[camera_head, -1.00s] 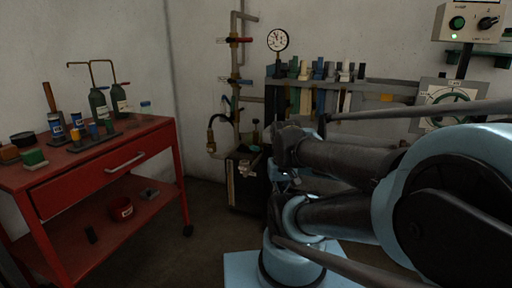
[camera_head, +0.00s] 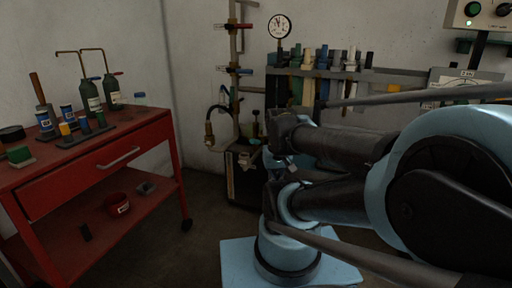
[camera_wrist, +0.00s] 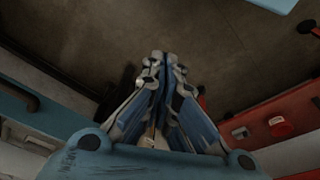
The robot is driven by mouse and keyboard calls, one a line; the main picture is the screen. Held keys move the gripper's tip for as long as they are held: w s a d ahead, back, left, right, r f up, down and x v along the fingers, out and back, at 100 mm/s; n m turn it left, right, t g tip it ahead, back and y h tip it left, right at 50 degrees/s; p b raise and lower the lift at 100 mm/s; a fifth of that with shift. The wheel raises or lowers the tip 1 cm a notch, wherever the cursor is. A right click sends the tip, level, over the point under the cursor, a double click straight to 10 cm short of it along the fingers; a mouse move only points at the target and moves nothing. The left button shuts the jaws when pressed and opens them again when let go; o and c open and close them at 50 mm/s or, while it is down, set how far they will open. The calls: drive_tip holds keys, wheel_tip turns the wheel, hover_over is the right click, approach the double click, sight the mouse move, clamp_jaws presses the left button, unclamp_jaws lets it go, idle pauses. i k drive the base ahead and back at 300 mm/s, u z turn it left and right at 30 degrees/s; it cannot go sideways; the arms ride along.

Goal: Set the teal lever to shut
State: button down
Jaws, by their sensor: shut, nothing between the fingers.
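In the head view I cannot make out my gripper among my arm links.
A red cart (camera_head: 98,165) with bottles and cans stands at the left. A pressure gauge (camera_head: 279,26) and a rack of coloured handles (camera_head: 350,80) are at the back. A black box (camera_head: 243,178) stands below the pipe. Floor between cart and box is clear.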

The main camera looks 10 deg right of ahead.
sight(252, 142)
drive_tip(key=u, duration=0.8)
drive_tip(key=k, duration=0.95)
drive_tip(key=u, duration=0.05)
